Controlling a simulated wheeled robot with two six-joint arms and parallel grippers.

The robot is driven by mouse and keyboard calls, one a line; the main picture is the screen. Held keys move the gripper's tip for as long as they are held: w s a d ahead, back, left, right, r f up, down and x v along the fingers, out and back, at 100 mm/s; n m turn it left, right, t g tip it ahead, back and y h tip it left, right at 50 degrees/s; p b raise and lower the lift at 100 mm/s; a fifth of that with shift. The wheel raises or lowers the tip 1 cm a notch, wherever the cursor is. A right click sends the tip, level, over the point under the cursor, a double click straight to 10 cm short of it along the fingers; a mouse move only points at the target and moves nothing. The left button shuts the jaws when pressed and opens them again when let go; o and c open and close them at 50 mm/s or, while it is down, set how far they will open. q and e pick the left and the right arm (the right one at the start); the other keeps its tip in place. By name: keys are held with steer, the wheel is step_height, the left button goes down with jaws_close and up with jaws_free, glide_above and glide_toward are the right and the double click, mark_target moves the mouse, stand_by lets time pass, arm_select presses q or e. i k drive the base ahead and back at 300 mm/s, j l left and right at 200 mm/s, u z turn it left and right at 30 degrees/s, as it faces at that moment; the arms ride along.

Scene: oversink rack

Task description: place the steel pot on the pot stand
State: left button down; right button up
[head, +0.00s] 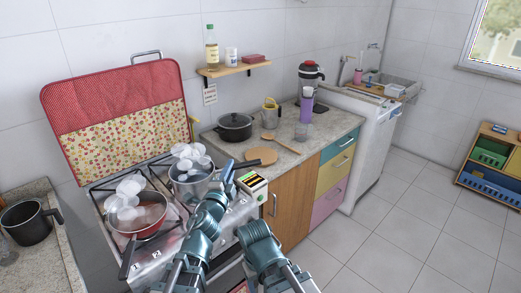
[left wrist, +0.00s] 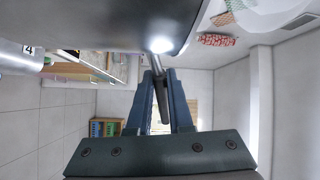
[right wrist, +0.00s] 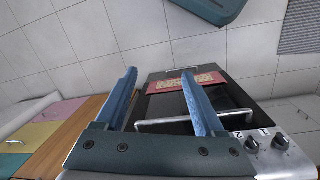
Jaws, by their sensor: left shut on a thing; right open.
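The steel pot (head: 188,184), with white steam puffs over it, is at the back right of the stove. My left gripper (head: 228,177) is shut on its handle; the handle (left wrist: 160,72) shows between the fingers in the left wrist view, with the pot's side (left wrist: 100,18) above. I cannot tell whether the pot touches the burner. A round wooden board (head: 262,155), which looks like the pot stand, lies bare on the counter right of the stove. My right gripper (right wrist: 160,78) is open and empty, facing the oven front.
A red pan (head: 140,222) steams on the front left burner. A striped box (head: 252,184) is at the counter's front edge. An oven handle (right wrist: 195,120) is near my right gripper.

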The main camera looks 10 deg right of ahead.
mark_target(261, 156)
steer(key=i+l, duration=0.15)
steer(key=l, duration=0.3)
steer(key=i+l, duration=0.2)
steer(key=l, duration=0.25)
steer(key=i+l, duration=0.15)
steer(key=l, duration=0.3)
steer(key=i+l+u, duration=0.1)
steer(key=l, duration=0.35)
steer(key=i+l, duration=0.2)
steer(key=l, duration=0.25)
steer(key=i+l, duration=0.15)
steer(key=l, duration=0.3)
steer(key=i+l, duration=0.2)
steer(key=l, duration=0.3)
steer(key=i+l+u, duration=0.1)
steer(key=l, duration=0.35)
